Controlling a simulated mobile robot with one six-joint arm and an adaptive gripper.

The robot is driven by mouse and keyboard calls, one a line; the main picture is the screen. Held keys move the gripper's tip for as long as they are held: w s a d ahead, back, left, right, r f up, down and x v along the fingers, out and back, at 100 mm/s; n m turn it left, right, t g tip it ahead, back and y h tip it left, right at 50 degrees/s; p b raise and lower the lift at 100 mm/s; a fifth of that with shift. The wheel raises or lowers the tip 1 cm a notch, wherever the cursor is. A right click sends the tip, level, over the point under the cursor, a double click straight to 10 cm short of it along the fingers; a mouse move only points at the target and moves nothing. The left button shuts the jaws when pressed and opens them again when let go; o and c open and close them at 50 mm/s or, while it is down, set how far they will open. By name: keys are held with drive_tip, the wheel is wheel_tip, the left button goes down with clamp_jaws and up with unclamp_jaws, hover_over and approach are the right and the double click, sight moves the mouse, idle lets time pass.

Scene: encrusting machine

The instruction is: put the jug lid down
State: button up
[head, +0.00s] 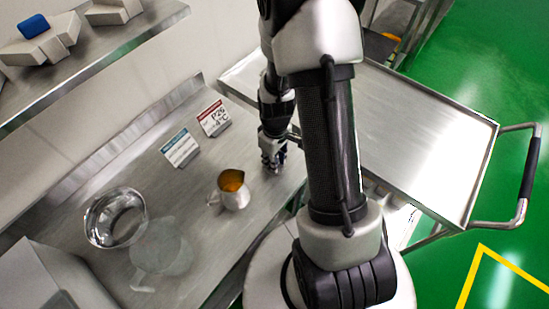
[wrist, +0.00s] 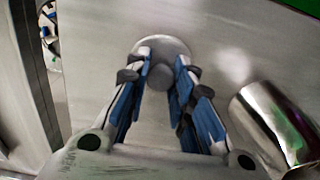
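My gripper (wrist: 162,66) points down at the steel table, its blue-padded fingers on either side of the jug lid's knob. The jug lid (wrist: 166,47) is a small grey disc with a dark round knob, seen in the wrist view. The fingers appear shut on the knob. I cannot tell whether the disc touches the table. In the head view my gripper (head: 272,160) is low over the table, and the lid cannot be made out there. The steel jug (head: 235,193) stands uncovered with orange contents, close to my gripper. Its shiny side shows in the wrist view (wrist: 272,125).
Two sign cards, one teal (head: 180,148) and one red (head: 213,118), stand behind the jug. A steel bowl (head: 116,218) and a clear jug (head: 160,249) are on the left. A steel cart (head: 430,140) stands at right. The table between bowl and signs is bare.

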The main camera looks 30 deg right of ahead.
drive_tip(key=o, duration=0.4)
drive_tip(key=shift+r, duration=0.15)
drive_tip(key=s+a+r+m+t+p, duration=0.1)
drive_tip(key=a+r+p, duration=0.15)
drive_tip(key=r, duration=1.05)
drive_tip(key=s+a+r+t+p, duration=0.1)
drive_tip(key=s+a+r, duration=0.15)
drive_tip(key=r, duration=0.95)
drive_tip(key=s+a+r+m+t, duration=0.2)
drive_tip(key=s+a+r, duration=0.3)
drive_tip(key=s+r, duration=0.4)
drive_tip(key=shift+s+a+r+m+t, duration=0.3)
drive_tip(key=shift+s+r+m, duration=0.1)
drive_tip(key=shift+s+m, duration=0.15)
drive_tip(key=shift+f, duration=0.1)
